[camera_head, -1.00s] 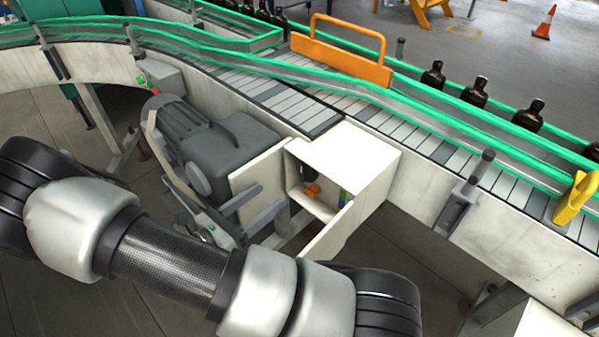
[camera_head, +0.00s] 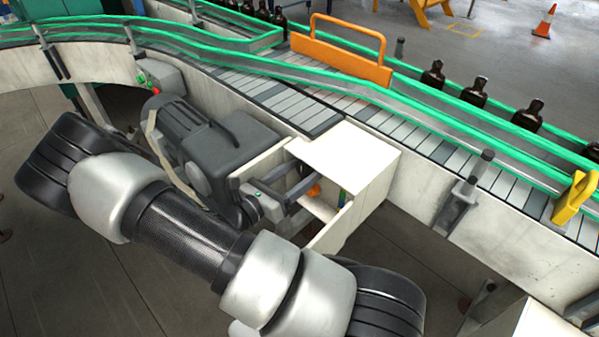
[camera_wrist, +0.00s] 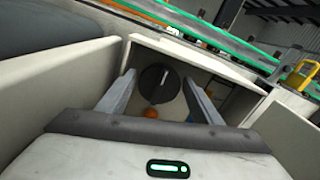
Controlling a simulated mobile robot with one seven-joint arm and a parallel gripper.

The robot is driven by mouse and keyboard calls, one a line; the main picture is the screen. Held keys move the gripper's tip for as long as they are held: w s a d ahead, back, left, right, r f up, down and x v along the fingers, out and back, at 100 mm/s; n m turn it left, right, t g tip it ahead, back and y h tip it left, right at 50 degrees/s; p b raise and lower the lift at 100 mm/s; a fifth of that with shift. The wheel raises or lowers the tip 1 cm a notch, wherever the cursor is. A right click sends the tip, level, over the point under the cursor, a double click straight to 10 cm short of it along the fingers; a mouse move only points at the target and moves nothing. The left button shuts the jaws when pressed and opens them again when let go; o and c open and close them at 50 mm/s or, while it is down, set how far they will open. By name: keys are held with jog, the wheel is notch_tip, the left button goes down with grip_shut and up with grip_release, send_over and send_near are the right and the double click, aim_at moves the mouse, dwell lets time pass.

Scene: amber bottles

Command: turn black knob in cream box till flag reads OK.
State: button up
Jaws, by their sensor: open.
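The cream box (camera_head: 350,155) stands beside the conveyor with its front open. In the head view my gripper (camera_head: 300,180) reaches into the box opening and mostly hides the knob. A small coloured strip (camera_head: 342,198) shows inside the box at the right. No flag wording is readable.
The open door panel (camera_head: 330,232) stands at the box's front. A grey motor (camera_head: 225,145) is left of the box. The conveyor (camera_head: 310,115) runs behind, with dark bottles (camera_head: 474,92).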

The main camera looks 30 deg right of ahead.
jog(key=c, duration=0.8)
jog(key=shift+m, duration=0.4)
jog(key=m+b, duration=0.1)
jog(key=m, duration=0.1)
jog(key=shift+s+m, duration=0.1)
jog(key=shift+m, duration=0.3)
jog(key=m, duration=0.2)
jog(key=m+b, duration=0.1)
jog(key=shift+s+f+m, duration=0.15)
jog(key=shift+m, duration=0.25)
jog(key=m+b, duration=0.2)
jog(key=m, duration=0.4)
jog(key=shift+s+d+b, duration=0.1)
jog(key=shift+b, duration=0.3)
jog(key=shift+m, duration=0.3)
jog(key=o, duration=0.8)
